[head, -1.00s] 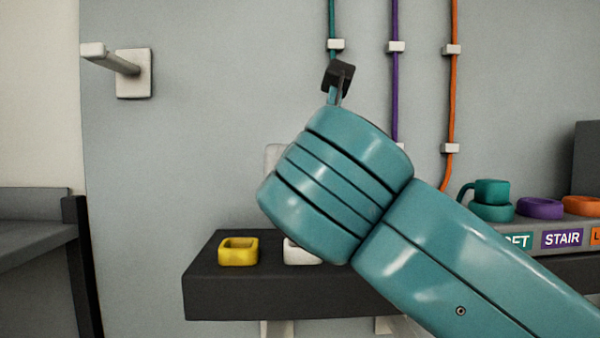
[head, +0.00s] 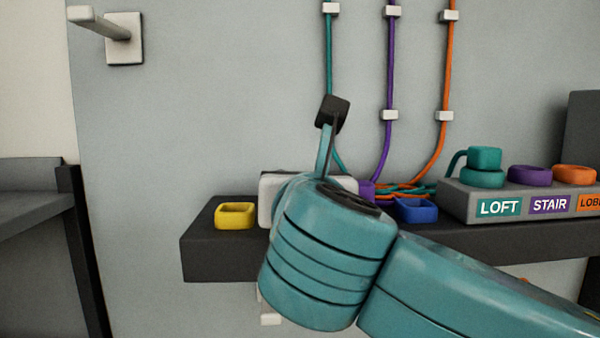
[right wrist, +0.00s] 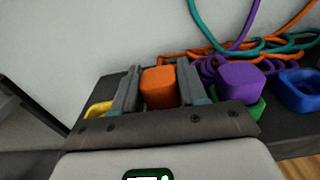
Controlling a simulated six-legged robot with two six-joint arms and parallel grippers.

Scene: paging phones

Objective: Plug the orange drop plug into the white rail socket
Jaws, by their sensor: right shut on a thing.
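The orange drop plug (right wrist: 160,88) is a rounded block between the two fingers of my right gripper (right wrist: 158,70), which is shut on it. In the head view my teal right wrist hides the fingers and the plug. The white rail socket is hidden now in both views; the height of the plug over it cannot be told. A yellow socket (head: 235,215) sits on the dark rail shelf (head: 215,255), left of my wrist, and shows in the right wrist view (right wrist: 98,110). My left gripper is not in view.
Right of my gripper are a purple plug (right wrist: 240,82), a green socket (right wrist: 252,108) and a blue socket (head: 416,210). Coiled cords lie behind them. A labelled grey block (head: 455,203) with a teal plug (head: 484,160) stands right. A white peg (head: 122,40) juts from the wall.

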